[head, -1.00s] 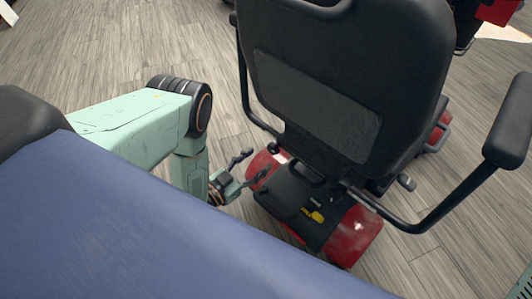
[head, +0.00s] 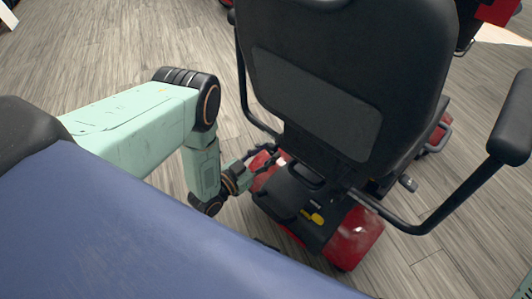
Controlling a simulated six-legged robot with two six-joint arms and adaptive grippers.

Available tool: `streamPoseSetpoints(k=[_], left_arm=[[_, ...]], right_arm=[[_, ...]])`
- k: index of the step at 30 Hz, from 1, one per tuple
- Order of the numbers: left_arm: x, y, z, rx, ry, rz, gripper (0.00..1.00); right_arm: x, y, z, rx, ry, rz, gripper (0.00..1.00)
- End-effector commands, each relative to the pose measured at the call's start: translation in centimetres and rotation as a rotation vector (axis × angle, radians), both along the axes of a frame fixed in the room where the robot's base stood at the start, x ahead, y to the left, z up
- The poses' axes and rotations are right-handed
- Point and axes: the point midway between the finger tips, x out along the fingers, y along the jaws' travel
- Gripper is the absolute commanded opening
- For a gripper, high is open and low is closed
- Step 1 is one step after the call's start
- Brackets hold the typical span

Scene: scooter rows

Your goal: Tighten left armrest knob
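The scooter's seat back (head: 340,85) faces me, with the left armrest tube (head: 243,80) running down its left side. The left armrest knob is small and dark, at the tube's lower end by the seat bracket, and is mostly hidden by my fingers. My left gripper (head: 268,156) is at that spot, its two dark fingers pointing right, just above the red rear cover. The fingers look slightly apart; I cannot tell whether they touch the knob. A matching knob (head: 408,183) sticks out on the right side.
The right armrest pad (head: 511,120) and its bent tube (head: 440,212) stand out to the right. The red rear body (head: 352,238) with a black battery box (head: 290,192) and yellow tab (head: 317,218) lies below. Wood floor is clear at the left.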

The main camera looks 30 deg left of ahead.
Motion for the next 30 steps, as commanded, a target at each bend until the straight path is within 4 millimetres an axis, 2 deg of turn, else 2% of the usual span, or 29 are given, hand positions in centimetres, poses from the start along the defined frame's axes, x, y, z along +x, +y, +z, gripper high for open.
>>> streamPoseSetpoints(k=[2, 10, 20, 30], left_arm=[[0.0, 0.0, 0.0, 0.0, 0.0, 0.0, 0.27], [0.0, 0.0, 0.0, 0.0, 0.001, -0.001, 0.04], [-0.1, -0.1, 0.0, 0.049, -0.014, -0.002, 0.04], [-0.1, -0.2, 0.0, 0.286, -0.086, -0.003, 0.04]], right_arm=[[0.0, 0.0, 0.0, 0.0, 0.0, 0.0, 0.45], [0.0, 0.0, 0.0, 0.0, 0.0, 0.0, 0.45], [0.0, 0.0, 0.4, 0.0, 0.0, 0.0, 0.45], [0.0, 0.0, 1.9, 0.0, 0.0, 0.0, 0.45]])
